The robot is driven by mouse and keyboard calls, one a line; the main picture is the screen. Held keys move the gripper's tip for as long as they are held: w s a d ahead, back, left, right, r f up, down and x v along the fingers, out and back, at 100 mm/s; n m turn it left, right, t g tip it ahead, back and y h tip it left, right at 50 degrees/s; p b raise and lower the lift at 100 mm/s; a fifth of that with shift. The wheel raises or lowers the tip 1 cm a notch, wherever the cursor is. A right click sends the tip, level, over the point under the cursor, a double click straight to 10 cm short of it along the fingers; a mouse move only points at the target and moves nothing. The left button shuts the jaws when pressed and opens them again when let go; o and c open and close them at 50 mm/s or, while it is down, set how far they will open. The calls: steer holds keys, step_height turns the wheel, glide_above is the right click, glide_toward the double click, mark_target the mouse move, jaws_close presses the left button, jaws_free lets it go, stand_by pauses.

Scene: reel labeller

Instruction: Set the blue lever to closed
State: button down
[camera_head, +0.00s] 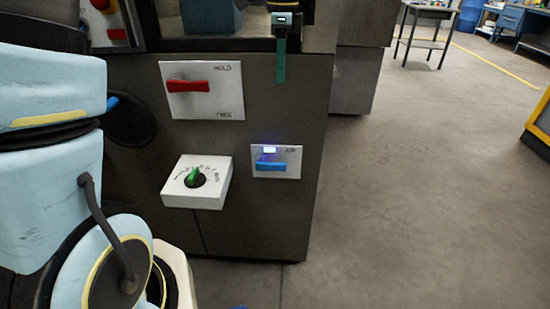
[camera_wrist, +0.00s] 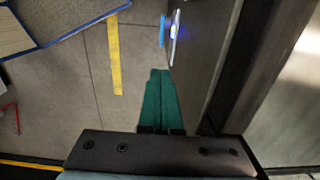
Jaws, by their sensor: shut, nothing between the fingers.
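The blue lever (camera_head: 270,167) lies roughly horizontal across a small white plate (camera_head: 292,172) on the dark cabinet front. A lit bluish-white indicator (camera_head: 269,149) sits just above it. The plate's lettering is too small to read surely. In the wrist view the lever (camera_wrist: 162,30) shows beyond and slightly left of the fingertips, standing out from the panel. My gripper (camera_head: 281,80) hangs with its green fingers pointing down, above the lever and apart from it. In the wrist view the fingers (camera_wrist: 160,72) are pressed together and empty.
A red lever (camera_head: 188,86) on a white plate marked HOLD is up and left. A white box with a green knob (camera_head: 195,177) juts out left of the blue lever. The floor (camera_head: 400,190) right of the cabinet is clear.

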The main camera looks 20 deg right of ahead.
mark_target(282, 165)
steer(key=f, duration=2.4)
steer(key=shift+a+b, duration=0.25)
steer(key=shift+b, duration=0.05)
steer(key=shift+d+f+t+y, duration=0.2)
steer(key=shift+t+y, duration=0.1)
steer(key=shift+y, duration=0.1)
steer(key=shift+s+d+f+t+y, duration=0.25)
steer(key=shift+d+f+t+y, duration=0.25)
steer(key=shift+y, duration=0.6)
steer(key=f+t+y, duration=0.1)
steer(key=y, duration=0.1)
steer(key=f+t+y, duration=0.1)
steer(key=y, duration=0.1)
steer(key=shift+s+d+f+y+p, duration=0.1)
steer(key=shift+d+f+y+p, duration=0.1)
steer(key=shift+f+y+p, duration=0.15)
steer(key=shift+r+p, duration=0.8)
steer(key=shift+r, duration=0.05)
